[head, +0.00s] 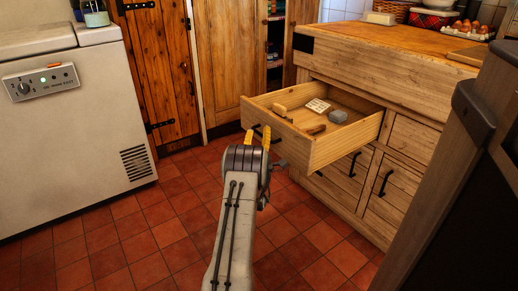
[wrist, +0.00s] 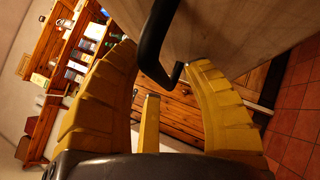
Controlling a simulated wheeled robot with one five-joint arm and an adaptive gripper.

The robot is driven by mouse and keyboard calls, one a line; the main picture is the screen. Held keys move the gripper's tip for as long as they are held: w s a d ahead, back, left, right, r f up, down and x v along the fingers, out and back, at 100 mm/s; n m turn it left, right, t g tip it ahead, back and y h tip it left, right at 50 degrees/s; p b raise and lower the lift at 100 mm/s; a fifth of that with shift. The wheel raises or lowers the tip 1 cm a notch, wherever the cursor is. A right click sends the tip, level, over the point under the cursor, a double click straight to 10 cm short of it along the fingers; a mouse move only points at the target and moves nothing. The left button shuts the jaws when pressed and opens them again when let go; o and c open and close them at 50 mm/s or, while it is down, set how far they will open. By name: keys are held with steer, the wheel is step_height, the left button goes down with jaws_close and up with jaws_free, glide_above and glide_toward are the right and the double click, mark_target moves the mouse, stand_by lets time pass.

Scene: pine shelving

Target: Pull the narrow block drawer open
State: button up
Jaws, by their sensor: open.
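A wooden drawer (head: 318,154) stands pulled well out of the butcher's-block unit (head: 392,84). Several small items lie inside it. Its front faces my arm and carries a dark handle (head: 257,131), which is partly hidden by my gripper in the head view. My gripper (head: 257,139) has its yellow fingers up at this handle. In the wrist view the fingers (wrist: 164,62) are spread apart, with the black handle (wrist: 152,42) between their tips. I cannot tell whether either finger touches it. The pale drawer front (wrist: 215,28) is just beyond.
A white chest freezer (head: 75,130) stands on the left. Closed wooden doors (head: 165,65) are behind. Closed drawers (head: 390,185) with black handles sit below the open one. A dark appliance (head: 470,190) fills the right foreground. Red tiled floor (head: 130,235) is clear on the left.

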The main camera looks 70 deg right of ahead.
steer(key=v, duration=1.1)
steer(key=shift+a, duration=0.3)
stand_by(0.3)
